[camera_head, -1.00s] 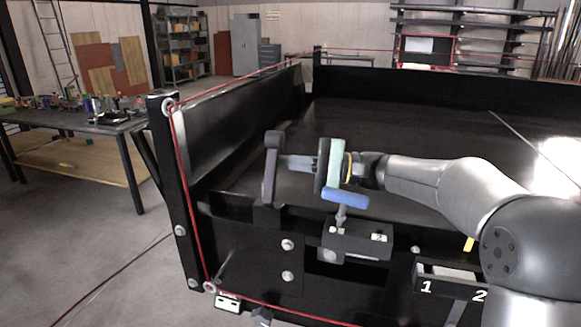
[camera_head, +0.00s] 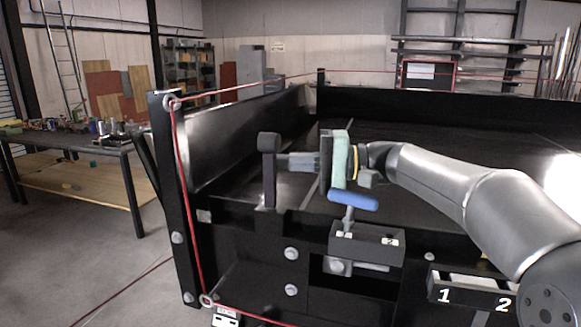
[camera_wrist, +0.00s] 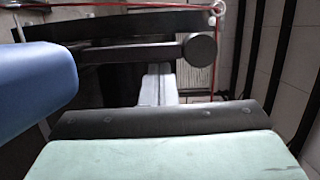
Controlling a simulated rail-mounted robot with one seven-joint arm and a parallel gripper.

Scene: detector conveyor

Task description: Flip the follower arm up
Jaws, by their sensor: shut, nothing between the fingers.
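A dark bar with a thick round end, which I take for the follower arm (camera_head: 269,178), stands upright at the frame's front left in the head view. In the wrist view the follower arm (camera_wrist: 120,55) lies across the upper middle, its round end at the right. My gripper (camera_head: 281,162) points left with its grey fingers together and empty, tips close to the bar's upper part. The fingers also show in the wrist view (camera_wrist: 157,80), where their tips meet the bar's outline. I cannot tell whether they touch it.
A blue handle (camera_head: 353,201) on a black box (camera_head: 368,240) sits just below my wrist; it also looms at the left in the wrist view (camera_wrist: 35,85). A red cord (camera_head: 187,200) runs down the corner post (camera_head: 165,160). A tray marked 1 and 2 (camera_head: 470,288) is at lower right.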

